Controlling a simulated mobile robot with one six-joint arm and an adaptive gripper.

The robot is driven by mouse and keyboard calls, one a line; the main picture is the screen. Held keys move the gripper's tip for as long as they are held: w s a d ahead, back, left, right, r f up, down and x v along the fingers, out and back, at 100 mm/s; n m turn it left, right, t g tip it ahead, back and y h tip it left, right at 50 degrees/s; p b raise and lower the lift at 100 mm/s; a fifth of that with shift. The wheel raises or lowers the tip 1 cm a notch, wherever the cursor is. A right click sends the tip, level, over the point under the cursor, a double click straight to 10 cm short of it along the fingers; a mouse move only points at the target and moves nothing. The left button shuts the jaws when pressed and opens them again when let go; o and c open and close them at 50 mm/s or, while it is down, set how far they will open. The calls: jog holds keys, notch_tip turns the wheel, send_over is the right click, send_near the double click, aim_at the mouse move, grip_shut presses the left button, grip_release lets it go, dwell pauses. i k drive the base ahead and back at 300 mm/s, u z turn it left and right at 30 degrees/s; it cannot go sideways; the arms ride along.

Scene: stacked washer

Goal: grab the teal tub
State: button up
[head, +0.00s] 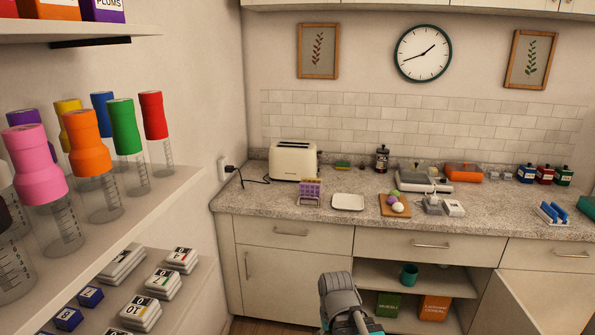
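A small teal tub-like container (409,275) stands upright on the upper shelf inside the open lower cabinet, under the counter. It is too small to make out in detail. Another teal object (587,205) lies on the counter at the right edge of the head view, cut off by the frame, so its shape is unclear. Part of my arm shows at the bottom middle, in front of and below the cabinet. My gripper's fingers are not in view.
A green box (388,304) and an orange cereal box (434,307) stand below the cabinet shelf (375,279). An open cabinet door (545,300) is at the right. Left shelves (150,205) hold several colored-top bottles. A toaster (294,160) stands on the counter.

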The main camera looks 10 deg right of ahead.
aim_at(409, 275)
jog(key=u, duration=0.05)
jog(key=i, duration=1.2)
jog(key=z, duration=1.2)
